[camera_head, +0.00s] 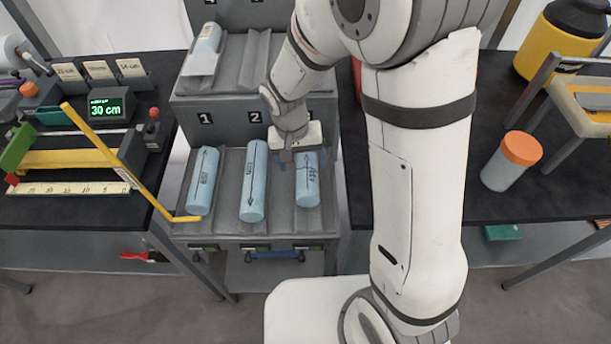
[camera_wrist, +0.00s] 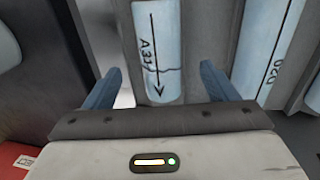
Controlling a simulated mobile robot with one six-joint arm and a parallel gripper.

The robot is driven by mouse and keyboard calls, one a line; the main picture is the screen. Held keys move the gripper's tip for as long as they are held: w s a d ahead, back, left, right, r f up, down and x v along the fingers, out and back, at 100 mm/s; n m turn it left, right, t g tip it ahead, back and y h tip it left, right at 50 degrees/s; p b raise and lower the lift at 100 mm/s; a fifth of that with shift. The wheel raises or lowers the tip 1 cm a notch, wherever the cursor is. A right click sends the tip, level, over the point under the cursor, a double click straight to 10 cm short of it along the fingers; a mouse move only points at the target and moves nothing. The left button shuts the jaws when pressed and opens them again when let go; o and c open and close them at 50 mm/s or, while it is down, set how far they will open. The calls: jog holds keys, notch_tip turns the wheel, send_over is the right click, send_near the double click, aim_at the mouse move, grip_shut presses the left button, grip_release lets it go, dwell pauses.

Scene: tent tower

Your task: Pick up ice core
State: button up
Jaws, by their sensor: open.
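Three pale blue ice cores lie side by side in the grooves of a grey tray (camera_head: 228,162) in the head view: a left core (camera_head: 204,180), a middle core (camera_head: 253,182) and a right core (camera_head: 308,187). Each has a black arrow and lettering. My gripper (camera_head: 298,160) is over the upper end of the right core. In the wrist view my gripper (camera_wrist: 160,72) is open, one blue-grey finger on each side of a core (camera_wrist: 155,40) marked with an arrow and a thin dark crack-like line. Contact cannot be told.
Another core (camera_wrist: 270,45) lies close to the right in the wrist view. A yellow bar (camera_head: 103,148) slants beside the tray's left side. A higher tier (camera_head: 244,75) holds another pale cylinder (camera_head: 208,42). An orange-capped jar (camera_head: 511,162) stands on the right table.

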aim_at(305, 171)
jog(key=shift+w+d+f+p, duration=0.15)
jog(key=shift+d+f, duration=0.1)
jog(key=shift+f, duration=1.35)
jog(key=shift+d+f+p, duration=0.15)
jog(key=shift+d+f, duration=0.1)
jog(key=shift+f, duration=1.3)
jog(key=shift+c, duration=0.6)
jog(key=c, duration=1.2)
